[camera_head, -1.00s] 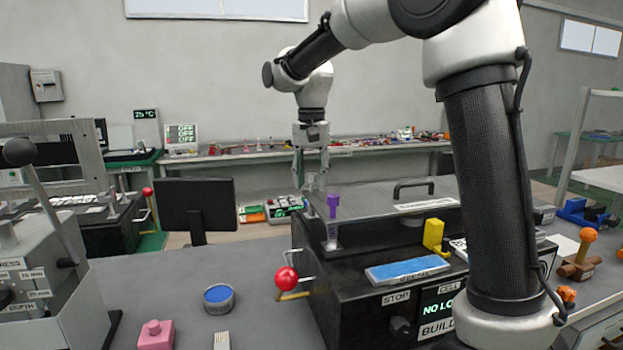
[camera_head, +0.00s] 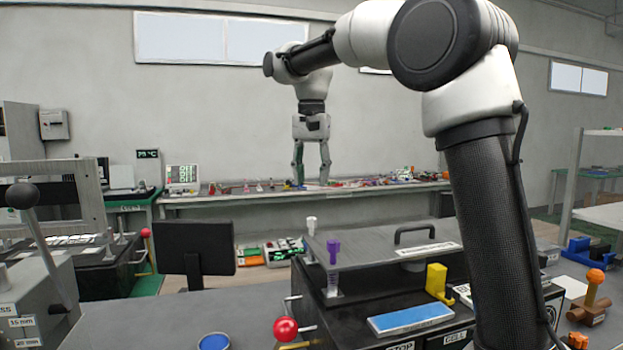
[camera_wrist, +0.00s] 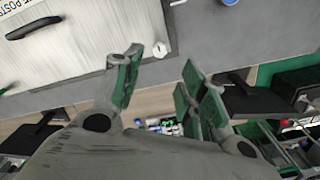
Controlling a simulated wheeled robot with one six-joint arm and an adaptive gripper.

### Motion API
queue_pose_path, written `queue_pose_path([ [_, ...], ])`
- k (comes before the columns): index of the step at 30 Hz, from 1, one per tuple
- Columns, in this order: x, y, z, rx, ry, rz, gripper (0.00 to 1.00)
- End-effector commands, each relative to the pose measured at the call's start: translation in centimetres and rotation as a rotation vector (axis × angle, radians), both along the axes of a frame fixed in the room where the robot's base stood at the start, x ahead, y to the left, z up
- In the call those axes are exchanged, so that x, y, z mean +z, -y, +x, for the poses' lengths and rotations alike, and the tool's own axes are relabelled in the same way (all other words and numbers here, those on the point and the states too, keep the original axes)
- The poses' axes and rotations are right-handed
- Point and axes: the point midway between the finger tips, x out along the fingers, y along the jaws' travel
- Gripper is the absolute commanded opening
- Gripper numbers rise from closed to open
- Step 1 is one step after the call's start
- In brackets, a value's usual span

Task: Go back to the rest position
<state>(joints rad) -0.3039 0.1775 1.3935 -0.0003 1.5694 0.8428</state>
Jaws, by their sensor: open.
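My gripper (camera_head: 311,182) hangs pointing down from my raised arm in the head view, above and behind the black machine. Its two fingers are apart and nothing is between them. In the wrist view my gripper (camera_wrist: 158,80) also shows open and empty, with green pads on its fingers. The black machine (camera_head: 375,275) has a grey lid with a dark handle (camera_head: 428,231). A purple knob (camera_head: 333,250) and a white knob stand at the lid's left side, and a red ball lever (camera_head: 286,329) sticks out at its left.
A dark monitor (camera_head: 194,249) stands left of the machine. A grey lever fixture (camera_head: 40,280) fills the left edge. A blue round container (camera_head: 213,342) sits on the bench in front. A long cluttered bench (camera_head: 250,208) runs along the back wall.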

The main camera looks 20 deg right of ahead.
Motion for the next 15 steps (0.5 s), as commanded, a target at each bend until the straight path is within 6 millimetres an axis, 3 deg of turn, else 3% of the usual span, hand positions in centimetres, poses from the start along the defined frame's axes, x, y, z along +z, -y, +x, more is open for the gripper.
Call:
queue_pose_path([
  [5, 0.1, 0.9, -1.0, 0.016, 0.013, 0.004, 0.42],
  [8, 0.2, 2.9, -3.3, 0.056, 0.044, 0.011, 0.42],
  [15, -2.1, 9.0, -12.8, 0.227, 0.167, 0.01, 0.42],
])
